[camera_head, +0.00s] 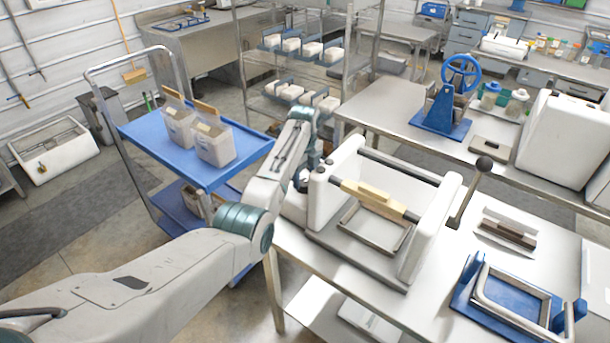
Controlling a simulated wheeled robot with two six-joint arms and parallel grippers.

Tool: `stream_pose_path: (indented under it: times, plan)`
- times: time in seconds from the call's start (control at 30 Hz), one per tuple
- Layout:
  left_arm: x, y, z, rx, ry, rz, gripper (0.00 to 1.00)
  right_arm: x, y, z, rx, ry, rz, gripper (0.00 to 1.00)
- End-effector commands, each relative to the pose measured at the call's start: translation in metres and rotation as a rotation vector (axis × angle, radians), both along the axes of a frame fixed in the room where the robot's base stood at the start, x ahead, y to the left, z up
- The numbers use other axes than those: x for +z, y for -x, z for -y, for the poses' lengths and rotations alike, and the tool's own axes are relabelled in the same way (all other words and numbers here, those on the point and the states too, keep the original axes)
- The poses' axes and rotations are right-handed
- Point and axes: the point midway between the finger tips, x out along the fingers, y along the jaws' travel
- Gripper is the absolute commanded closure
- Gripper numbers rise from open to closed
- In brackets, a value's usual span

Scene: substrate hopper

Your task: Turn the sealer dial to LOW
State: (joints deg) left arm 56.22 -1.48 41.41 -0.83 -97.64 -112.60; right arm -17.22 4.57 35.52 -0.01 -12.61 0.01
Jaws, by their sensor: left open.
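The sealer (345,157) is a white machine with two upright side housings, standing on the steel table. A tan bar (376,199) spans its front, and a lever with a dark ball knob rises at its right. My left arm comes in from the lower left and bends down at the sealer's left side. My left gripper (304,181) is small in view there, close to the left housing, and open. I cannot tell whether it touches anything. The dial and its LOW mark cannot be made out from here. My right gripper is out of view.
A blue cart (140,130) with white tubs stands left of the sealer. A blue-framed fixture (466,290) and a small tool on a plate (508,232) lie on the table to the right. A second bench (395,118) with a blue wheel device runs behind.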

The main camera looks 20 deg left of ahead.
Motion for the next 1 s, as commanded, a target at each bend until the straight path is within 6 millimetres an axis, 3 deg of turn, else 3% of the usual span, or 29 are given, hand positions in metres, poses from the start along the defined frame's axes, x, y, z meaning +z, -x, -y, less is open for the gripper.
stream_pose_path:
  times: [0.2, 0.47, 0.5, 0.73, 1.0]
  plan:
    - [-0.018, 0.000, 0.000, 0.000, 0.000, -0.001, 0.41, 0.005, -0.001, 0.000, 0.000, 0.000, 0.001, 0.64]
    - [-0.020, 0.000, 0.000, 0.000, 0.000, 0.000, 0.41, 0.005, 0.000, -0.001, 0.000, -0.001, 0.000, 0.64]
    - [-0.020, 0.000, 0.000, 0.000, 0.000, 0.000, 0.43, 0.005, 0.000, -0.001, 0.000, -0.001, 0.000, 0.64]
    - [-0.020, 0.000, 0.000, 0.000, 0.000, 0.000, 0.85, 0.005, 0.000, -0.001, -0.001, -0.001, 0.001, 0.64]
    - [-0.019, 0.000, 0.000, 0.024, 0.000, 0.000, 0.85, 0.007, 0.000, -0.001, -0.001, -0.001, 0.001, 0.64]
